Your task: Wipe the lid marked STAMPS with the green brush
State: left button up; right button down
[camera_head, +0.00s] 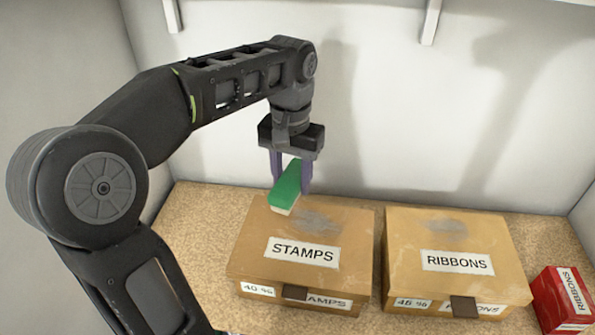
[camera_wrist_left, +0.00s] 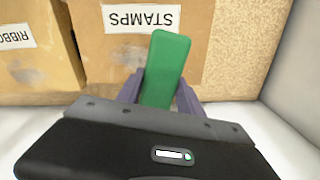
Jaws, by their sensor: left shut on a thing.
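The green brush (camera_head: 287,189) has a pale underside and is held between the purple fingers of my left gripper (camera_head: 290,178), which is shut on it. The brush is over the back part of the box lid marked STAMPS (camera_head: 270,245); I cannot tell whether it touches. A grey smudge (camera_head: 314,222) lies on that lid behind the label. In the left wrist view the brush (camera_wrist_left: 164,70) covers part of the STAMPS lid (camera_wrist_left: 112,58), whose label appears upside down. My right gripper is not in view.
A second box marked RIBBONS (camera_head: 480,235), also with a grey smudge, stands to the right with a narrow gap between. A small red box (camera_head: 562,300) lies at the far right. The speckled shelf (camera_head: 205,215) is bare at left; a white wall (camera_head: 420,110) closes the back.

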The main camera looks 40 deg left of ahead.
aim_at(327, 223)
pick_arm(q)
jog(key=shift+w+f, duration=0.1)
jog(key=shift+f, duration=0.15)
jog(key=shift+f+b, duration=0.3)
jog(key=shift+f, duration=2.5)
jog(key=shift+f+b, duration=0.75)
jog(key=shift+f, duration=0.25)
jog(key=shift+w+d+r, duration=0.1)
jog(key=shift+w+d, duration=0.3)
jog(key=shift+d, duration=0.45)
jog(key=shift+w+d+r, duration=0.1)
jog(key=shift+w+d, duration=0.25)
jog(key=shift+d, duration=0.55)
jog(key=shift+w+d+f, duration=0.1)
jog(key=shift+w+d, duration=0.35)
jog(key=shift+d, duration=0.4)
jog(key=shift+w+d+f, duration=0.1)
jog(key=shift+w+d, duration=0.3)
jog(key=shift+d, duration=0.45)
